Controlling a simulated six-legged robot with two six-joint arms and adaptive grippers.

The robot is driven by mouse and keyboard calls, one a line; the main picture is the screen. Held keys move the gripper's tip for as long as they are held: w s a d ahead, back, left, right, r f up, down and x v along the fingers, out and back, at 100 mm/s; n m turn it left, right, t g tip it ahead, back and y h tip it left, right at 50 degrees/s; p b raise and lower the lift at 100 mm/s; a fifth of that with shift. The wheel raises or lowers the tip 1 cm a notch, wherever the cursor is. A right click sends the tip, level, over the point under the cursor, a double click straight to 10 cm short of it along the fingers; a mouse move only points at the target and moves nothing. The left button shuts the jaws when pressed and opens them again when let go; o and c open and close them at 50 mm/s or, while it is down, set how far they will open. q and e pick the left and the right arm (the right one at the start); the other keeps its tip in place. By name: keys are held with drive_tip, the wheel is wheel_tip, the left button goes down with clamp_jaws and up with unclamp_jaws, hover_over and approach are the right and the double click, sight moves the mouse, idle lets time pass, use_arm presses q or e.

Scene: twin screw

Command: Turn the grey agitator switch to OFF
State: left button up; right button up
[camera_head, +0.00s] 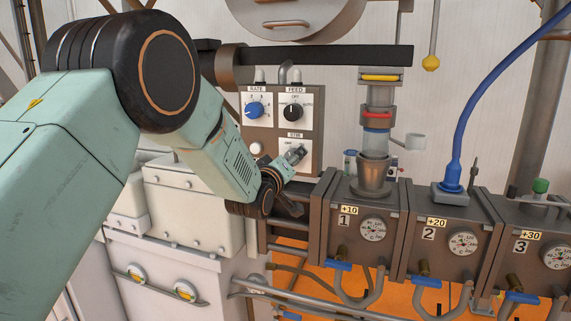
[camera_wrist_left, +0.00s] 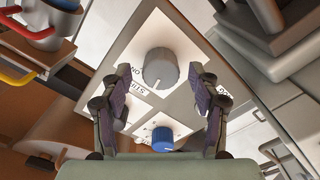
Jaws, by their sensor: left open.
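The grey agitator switch (camera_head: 299,151) is a knob on a white plate marked STIR, at the lower right of the control panel. In the left wrist view the grey knob (camera_wrist_left: 160,68) is large and near the centre, seen upside down. My left gripper (camera_wrist_left: 160,72) is open, with one finger to each side of the knob and gaps showing between. I cannot tell how far the fingertips reach along it. In the head view my left gripper (camera_head: 284,172) is at the switch, partly hiding it. The switch's exact setting is unclear. My right gripper is not in view.
A blue RATE knob (camera_head: 254,110) and a black FEED knob (camera_head: 293,111) sit above the switch. Grey numbered heater boxes (camera_head: 346,225) with gauges stand to the right, under a clear feed tube (camera_head: 376,140). A dark horizontal bar (camera_head: 325,55) runs above the panel.

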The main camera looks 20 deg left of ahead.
use_arm(q)
drive_tip(key=s, duration=1.2)
drive_tip(key=shift+a+r, duration=0.15)
drive_tip(key=shift+a, duration=0.1)
